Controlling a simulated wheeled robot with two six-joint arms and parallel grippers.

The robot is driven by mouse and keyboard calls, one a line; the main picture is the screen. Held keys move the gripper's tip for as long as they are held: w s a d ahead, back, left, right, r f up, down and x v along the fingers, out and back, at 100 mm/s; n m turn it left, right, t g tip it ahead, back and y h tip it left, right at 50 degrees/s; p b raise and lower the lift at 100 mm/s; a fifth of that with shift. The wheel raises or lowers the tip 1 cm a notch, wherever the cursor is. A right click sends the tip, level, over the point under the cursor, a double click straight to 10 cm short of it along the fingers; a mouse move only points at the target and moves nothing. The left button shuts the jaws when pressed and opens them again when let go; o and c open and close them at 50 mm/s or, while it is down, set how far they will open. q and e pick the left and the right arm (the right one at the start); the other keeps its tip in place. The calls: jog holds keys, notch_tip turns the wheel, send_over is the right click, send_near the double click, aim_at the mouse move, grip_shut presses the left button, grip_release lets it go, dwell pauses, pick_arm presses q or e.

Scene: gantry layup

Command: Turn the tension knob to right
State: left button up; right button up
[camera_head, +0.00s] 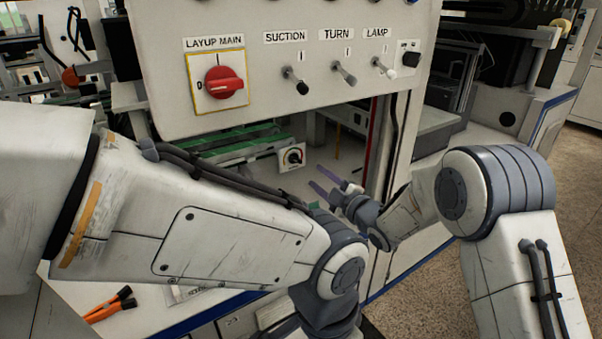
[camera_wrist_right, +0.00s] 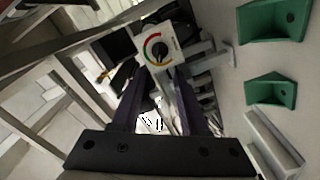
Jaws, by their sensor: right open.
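The tension knob (camera_head: 293,157) is a small black knob on a white plate with a coloured scale, set low behind the control panel. In the right wrist view the knob (camera_wrist_right: 158,51) shows dark inside a green, yellow and red arc. My right gripper (camera_head: 316,177) is open, its purple fingers pointing towards the knob from the right and a little below, apart from it. In the right wrist view the open fingers (camera_wrist_right: 160,80) stand below the plate with nothing between them. My left arm crosses the foreground; its gripper is not visible.
The panel above carries a red LAYUP MAIN switch (camera_head: 223,83) and SUCTION (camera_head: 295,80), TURN (camera_head: 344,73) and LAMP (camera_head: 383,68) toggles. Green brackets (camera_wrist_right: 270,92) stand right in the wrist view. Orange-handled pliers (camera_head: 108,304) lie at lower left. A red-edged post (camera_head: 371,140) stands right of the opening.

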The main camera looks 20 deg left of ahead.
aim_at(297, 161)
jog(key=b+x, duration=0.1)
jog(key=x, duration=0.8)
jog(key=shift+w+a, duration=0.1)
jog(key=shift+a, duration=0.1)
jog(key=shift+c, duration=0.3)
grip_shut()
